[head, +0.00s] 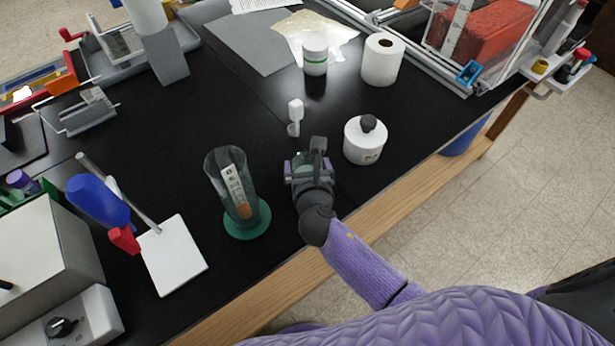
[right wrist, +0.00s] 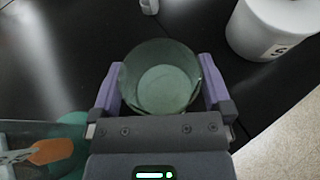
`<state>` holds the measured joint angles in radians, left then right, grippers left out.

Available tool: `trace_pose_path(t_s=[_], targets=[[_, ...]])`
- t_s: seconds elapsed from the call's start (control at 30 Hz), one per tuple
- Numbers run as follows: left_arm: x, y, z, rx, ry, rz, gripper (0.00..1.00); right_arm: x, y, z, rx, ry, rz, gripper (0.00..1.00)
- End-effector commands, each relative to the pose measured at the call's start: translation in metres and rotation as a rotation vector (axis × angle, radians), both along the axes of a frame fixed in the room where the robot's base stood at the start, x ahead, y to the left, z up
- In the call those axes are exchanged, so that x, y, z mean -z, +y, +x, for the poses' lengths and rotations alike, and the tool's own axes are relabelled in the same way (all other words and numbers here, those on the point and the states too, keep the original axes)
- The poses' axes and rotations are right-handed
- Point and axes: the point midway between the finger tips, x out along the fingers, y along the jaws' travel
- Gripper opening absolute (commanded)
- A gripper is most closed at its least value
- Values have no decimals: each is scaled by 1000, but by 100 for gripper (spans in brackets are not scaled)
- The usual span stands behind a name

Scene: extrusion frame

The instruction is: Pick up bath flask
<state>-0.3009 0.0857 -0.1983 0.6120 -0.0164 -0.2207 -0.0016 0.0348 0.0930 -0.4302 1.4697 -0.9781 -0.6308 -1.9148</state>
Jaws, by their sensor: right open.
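A greenish clear glass vessel, which looks like the bath flask (right wrist: 160,85), stands on the black bench with its round mouth open upward. In the head view it is mostly hidden by my right gripper (head: 307,168). In the right wrist view my right gripper (right wrist: 160,92) has its purple fingers on either side of the glass. The jaws are open, with the glass between them; I cannot tell whether either finger touches it. My left gripper is not in view.
A clear cylinder with a green base (head: 247,218) stands close left of the gripper. A white bottle with a dark stopper (head: 364,145) stands close right. A small white item (head: 295,117) is behind. The bench's wooden front edge (head: 275,284) is near.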

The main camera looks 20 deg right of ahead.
Motion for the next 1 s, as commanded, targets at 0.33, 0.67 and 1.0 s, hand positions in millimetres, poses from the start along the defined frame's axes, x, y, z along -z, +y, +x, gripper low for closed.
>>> trace_pose_path(t_s=[0.33, 0.67, 1.0], targets=[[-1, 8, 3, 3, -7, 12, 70, 0, 0, -1, 0, 1, 1, 41], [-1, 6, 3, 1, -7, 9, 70, -1, 0, -1, 0, 0, 1, 21], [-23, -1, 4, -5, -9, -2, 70, -33, 0, 0, 0, -1, 1, 21]])
